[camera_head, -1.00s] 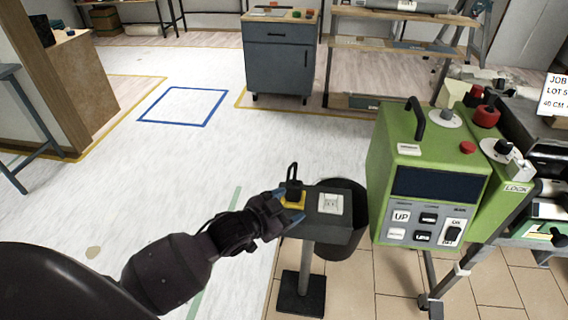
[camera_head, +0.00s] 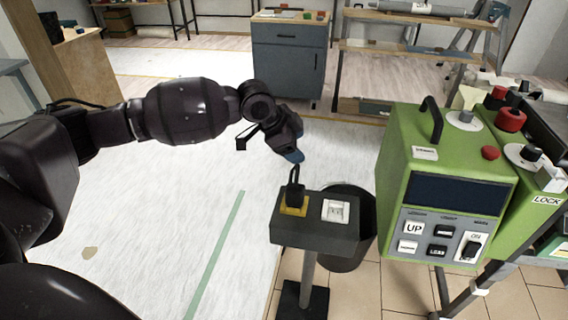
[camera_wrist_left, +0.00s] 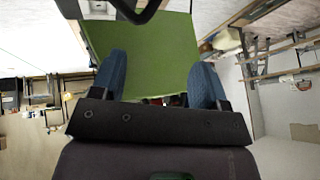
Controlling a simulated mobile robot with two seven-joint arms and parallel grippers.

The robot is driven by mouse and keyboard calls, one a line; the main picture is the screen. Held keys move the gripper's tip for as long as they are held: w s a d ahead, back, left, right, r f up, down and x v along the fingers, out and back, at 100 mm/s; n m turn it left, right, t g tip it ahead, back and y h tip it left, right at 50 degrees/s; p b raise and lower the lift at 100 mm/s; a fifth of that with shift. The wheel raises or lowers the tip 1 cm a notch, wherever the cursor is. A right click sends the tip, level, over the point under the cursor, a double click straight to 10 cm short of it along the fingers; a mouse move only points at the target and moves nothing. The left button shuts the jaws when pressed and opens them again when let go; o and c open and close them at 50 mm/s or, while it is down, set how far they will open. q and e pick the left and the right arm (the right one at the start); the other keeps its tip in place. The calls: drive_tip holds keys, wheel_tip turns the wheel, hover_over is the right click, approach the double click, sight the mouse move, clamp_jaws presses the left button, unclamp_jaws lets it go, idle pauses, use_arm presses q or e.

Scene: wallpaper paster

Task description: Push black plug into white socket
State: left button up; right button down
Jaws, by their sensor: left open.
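The black plug (camera_head: 295,196) stands upright on a yellow holder (camera_head: 293,210) on the left part of a dark stand top, its black cable loop rising above it. The white socket (camera_head: 337,211) is just to the right on the same stand. My left gripper (camera_head: 292,157) is above and beyond the plug in the head view, apart from it. In the left wrist view its two blue fingers (camera_wrist_left: 160,80) are spread, with nothing held between them. Neither plug nor socket can be made out there. My right gripper is not in view.
A green control machine (camera_head: 445,170) with a black handle stands right of the stand; its green body (camera_wrist_left: 145,45) fills the wrist view beyond the fingers. A dark bin (camera_head: 350,250) is behind the stand. A grey cabinet (camera_head: 288,60) stands farther back.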

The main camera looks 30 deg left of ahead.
sight(294, 187)
use_arm(q)
drive_tip(key=s+d+f+g, duration=0.1)
drive_tip(key=f, duration=0.2)
drive_tip(key=s+f+m+g+b, duration=0.1)
drive_tip(key=f, duration=0.3)
drive_tip(key=s+d+f+g+b, duration=0.1)
drive_tip(key=s+f+g, duration=0.1)
drive_tip(key=f, duration=0.2)
drive_tip(key=shift+d+f+m, duration=0.1)
drive_tip(key=shift+d+m, duration=0.2)
drive_tip(key=shift+w+d+f+b, duration=0.15)
drive_tip(key=shift+d+f+b, duration=0.15)
drive_tip(key=shift+f, duration=0.4)
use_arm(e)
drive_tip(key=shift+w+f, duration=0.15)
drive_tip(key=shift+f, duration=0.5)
